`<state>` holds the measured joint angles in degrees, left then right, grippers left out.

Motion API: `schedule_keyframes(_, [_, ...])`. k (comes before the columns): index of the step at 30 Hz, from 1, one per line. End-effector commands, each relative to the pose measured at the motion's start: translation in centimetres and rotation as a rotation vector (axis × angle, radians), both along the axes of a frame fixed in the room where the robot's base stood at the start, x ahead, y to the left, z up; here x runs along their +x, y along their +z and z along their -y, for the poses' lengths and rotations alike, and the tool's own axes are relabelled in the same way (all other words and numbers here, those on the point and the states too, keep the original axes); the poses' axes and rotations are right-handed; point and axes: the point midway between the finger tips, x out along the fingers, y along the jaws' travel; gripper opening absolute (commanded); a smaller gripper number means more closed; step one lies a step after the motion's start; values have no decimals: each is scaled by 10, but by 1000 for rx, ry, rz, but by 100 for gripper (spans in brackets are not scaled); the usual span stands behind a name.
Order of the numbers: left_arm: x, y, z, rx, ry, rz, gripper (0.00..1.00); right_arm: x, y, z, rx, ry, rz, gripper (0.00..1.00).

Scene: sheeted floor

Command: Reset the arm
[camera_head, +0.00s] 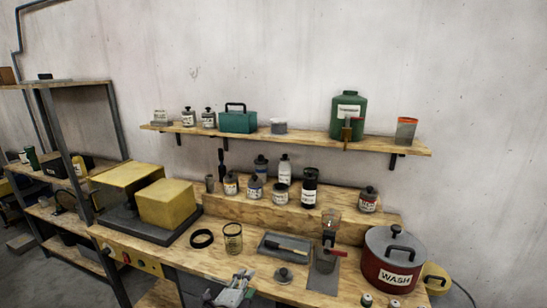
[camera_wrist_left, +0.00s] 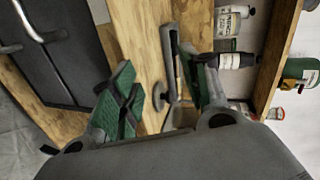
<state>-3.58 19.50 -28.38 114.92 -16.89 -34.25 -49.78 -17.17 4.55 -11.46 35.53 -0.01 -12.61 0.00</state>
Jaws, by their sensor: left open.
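My left gripper (camera_head: 238,287) shows at the bottom of the head view, at the front of the wooden workbench (camera_head: 222,262). In the left wrist view its two fingers with green pads (camera_wrist_left: 162,90) are spread apart with nothing held between them. A small grey lid with a knob (camera_head: 283,275) lies on the bench to the right of the gripper, and it shows beyond the gap between the fingers in the wrist view (camera_wrist_left: 158,96). My right gripper is in neither view.
A red WASH pot (camera_head: 394,262) stands at right. A wall shelf (camera_head: 300,138) holds bottles and a green toolbox (camera_head: 237,121).

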Motion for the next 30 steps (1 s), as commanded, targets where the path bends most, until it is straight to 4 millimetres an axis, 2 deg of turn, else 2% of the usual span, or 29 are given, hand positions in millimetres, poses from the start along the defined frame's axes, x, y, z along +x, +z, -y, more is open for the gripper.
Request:
schedule_keyframes(8, [-18, -12, -18, -119, 107, -125, 46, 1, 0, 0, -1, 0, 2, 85])
schedule_keyframes(14, [-44, -27, -40, -264, 251, -277, 46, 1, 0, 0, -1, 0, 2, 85])
schedule_keyframes(20, [-88, -46, -69, -445, 455, -474, 46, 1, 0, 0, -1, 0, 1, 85])
schedule_keyframes(30, [-175, -68, -109, -697, 819, -767, 46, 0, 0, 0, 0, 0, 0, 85])
